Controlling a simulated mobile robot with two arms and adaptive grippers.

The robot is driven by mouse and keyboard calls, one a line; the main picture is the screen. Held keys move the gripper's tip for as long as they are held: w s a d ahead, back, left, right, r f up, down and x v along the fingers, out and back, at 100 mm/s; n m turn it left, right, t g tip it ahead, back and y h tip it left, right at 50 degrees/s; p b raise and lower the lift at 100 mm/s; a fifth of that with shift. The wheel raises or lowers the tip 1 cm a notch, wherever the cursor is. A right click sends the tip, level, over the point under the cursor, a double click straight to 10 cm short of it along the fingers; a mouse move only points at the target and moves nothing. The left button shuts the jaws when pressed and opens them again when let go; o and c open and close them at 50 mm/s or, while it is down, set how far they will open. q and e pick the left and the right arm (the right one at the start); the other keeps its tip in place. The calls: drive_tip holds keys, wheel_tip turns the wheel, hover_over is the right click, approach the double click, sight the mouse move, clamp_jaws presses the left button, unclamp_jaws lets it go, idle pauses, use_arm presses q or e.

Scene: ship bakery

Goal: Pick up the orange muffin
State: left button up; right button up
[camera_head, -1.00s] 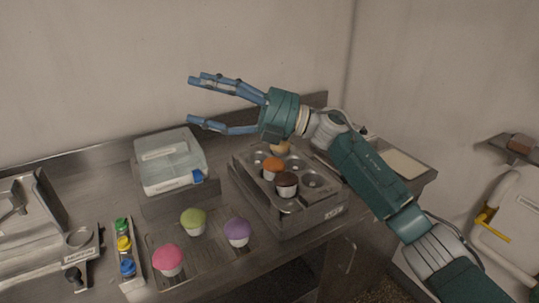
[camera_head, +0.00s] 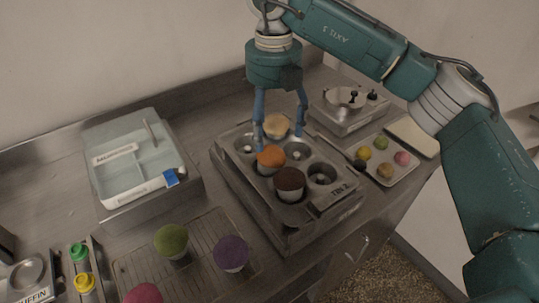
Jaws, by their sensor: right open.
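The orange muffin (camera_head: 271,158) sits in a cup of the metal muffin tin (camera_head: 328,203) on the counter. A dark brown muffin (camera_head: 289,184) is in front of it and a tan muffin (camera_head: 276,125) behind it, both in the tin. My right gripper (camera_head: 280,143) points down over the tin with its blue fingers open. One finger comes down just behind the orange muffin's left part, the other to the right of the tan muffin. Whether a finger touches a muffin, I cannot tell. My left gripper is out of view.
A wire rack (camera_head: 205,272) at the front holds green (camera_head: 171,240), purple (camera_head: 232,253) and pink muffins. A lidded box (camera_head: 138,165) stands left of the tin. A tray (camera_head: 410,165) with small colored balls and a metal pot (camera_head: 345,98) are to the right.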

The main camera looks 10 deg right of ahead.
sight(272, 151)
drive_tip(key=shift+f, duration=0.8)
drive_tip(key=shift+f+p, duration=0.3)
drive_tip(key=shift+f, duration=0.05)
drive_tip(key=f, duration=0.1)
drive_tip(key=s+f+p, duration=0.1)
drive_tip(key=f, duration=0.1)
drive_tip(key=shift+s+a+f+p, duration=0.15)
drive_tip(key=shift+a+f+p, duration=0.05)
drive_tip(key=shift+a+p, duration=0.1)
drive_tip(key=shift+f, duration=0.6)
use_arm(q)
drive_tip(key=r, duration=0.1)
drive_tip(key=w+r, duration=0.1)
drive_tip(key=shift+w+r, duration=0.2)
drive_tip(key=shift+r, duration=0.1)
use_arm(e)
drive_tip(key=c, duration=0.9)
